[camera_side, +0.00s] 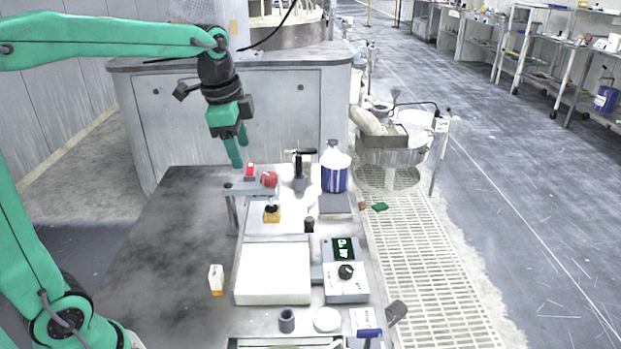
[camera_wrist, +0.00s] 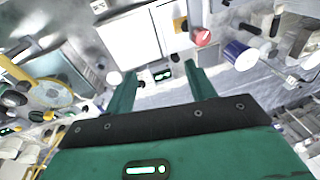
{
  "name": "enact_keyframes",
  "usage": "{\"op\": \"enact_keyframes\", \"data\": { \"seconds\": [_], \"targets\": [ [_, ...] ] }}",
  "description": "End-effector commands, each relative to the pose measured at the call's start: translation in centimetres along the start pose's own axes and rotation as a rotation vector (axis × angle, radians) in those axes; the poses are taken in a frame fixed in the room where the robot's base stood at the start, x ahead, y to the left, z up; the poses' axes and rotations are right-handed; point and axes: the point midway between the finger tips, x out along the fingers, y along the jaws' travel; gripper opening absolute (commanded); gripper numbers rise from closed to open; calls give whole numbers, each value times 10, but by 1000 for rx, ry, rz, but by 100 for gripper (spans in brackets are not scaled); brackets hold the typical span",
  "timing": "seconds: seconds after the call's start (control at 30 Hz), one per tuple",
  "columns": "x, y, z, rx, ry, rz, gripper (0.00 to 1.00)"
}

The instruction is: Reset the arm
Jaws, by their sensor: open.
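My green arm reaches in from the left in the side view, with its forearm roughly level. My gripper (camera_side: 238,150) hangs down from it over the far part of the bench (camera_side: 175,215), near the red-topped items. Its two green fingers are apart with nothing held between them. In the wrist view, my gripper (camera_wrist: 162,84) also shows its fingers spread, with a dark panel visible beyond the gap. The fingertips appear clear of the things on the bench.
A blue and white jug (camera_side: 335,178) stands right of my gripper. Below are a grey stand (camera_side: 232,212), an orange block (camera_side: 271,215), a white box (camera_side: 273,275) and a knobbed control box (camera_side: 346,285). A small white bottle (camera_side: 216,277) stands on the bench's open left part.

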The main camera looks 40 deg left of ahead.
Motion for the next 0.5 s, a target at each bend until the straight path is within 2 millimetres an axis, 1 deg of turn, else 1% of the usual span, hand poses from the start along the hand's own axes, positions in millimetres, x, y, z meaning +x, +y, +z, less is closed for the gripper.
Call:
{"op": "enact_keyframes", "data": {
  "seconds": [0.03, 0.23, 0.5],
  "targets": [
    [-4, 10, 4, -39, 11, -12, 55],
    [-13, 45, 19, -220, 60, -53, 55],
    [-14, 90, 42, -463, 138, -88, 55]
  ]
}}
